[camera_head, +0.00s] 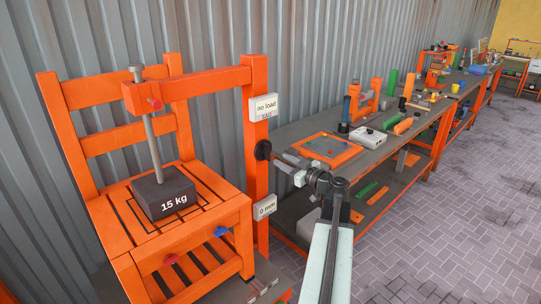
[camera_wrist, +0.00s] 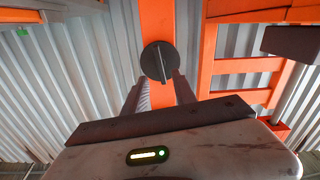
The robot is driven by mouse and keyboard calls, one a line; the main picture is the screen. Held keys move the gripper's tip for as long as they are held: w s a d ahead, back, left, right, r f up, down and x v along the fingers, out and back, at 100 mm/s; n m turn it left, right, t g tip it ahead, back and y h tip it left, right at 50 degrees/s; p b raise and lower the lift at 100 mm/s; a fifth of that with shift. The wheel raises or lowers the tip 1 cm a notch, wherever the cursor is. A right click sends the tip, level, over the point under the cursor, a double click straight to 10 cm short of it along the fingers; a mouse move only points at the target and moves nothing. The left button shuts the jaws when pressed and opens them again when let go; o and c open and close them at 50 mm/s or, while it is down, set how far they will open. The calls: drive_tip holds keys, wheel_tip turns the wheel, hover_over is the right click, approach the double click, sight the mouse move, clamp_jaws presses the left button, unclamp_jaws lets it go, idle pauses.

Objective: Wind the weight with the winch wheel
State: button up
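The winch wheel (camera_head: 263,150) appears to be the round black knob on the orange upright post; in the wrist view the wheel (camera_wrist: 158,63) shows a raised bar across its face, standing near vertical. The dark weight (camera_head: 163,196), marked "15 kg", sits on the seat of an orange chair-like frame (camera_head: 112,235). A grey rod (camera_head: 152,135) runs from the weight up through the orange arm above. My gripper (camera_head: 278,157) points at the wheel from the right. In the wrist view my gripper (camera_wrist: 160,83) has its fingers apart, one either side below the wheel. Contact cannot be told.
Two signs on the post read "no load" (camera_head: 265,107) and "0 mm" (camera_head: 265,207). A workbench (camera_head: 300,130) with tools runs behind my arm. The paved floor (camera_head: 450,220) at right is clear.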

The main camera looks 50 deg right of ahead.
sight(269, 154)
drive_tip(key=w, duration=0.7)
drive_tip(key=shift+w+d, duration=0.25)
drive_tip(key=shift+w, duration=0.05)
clamp_jaws()
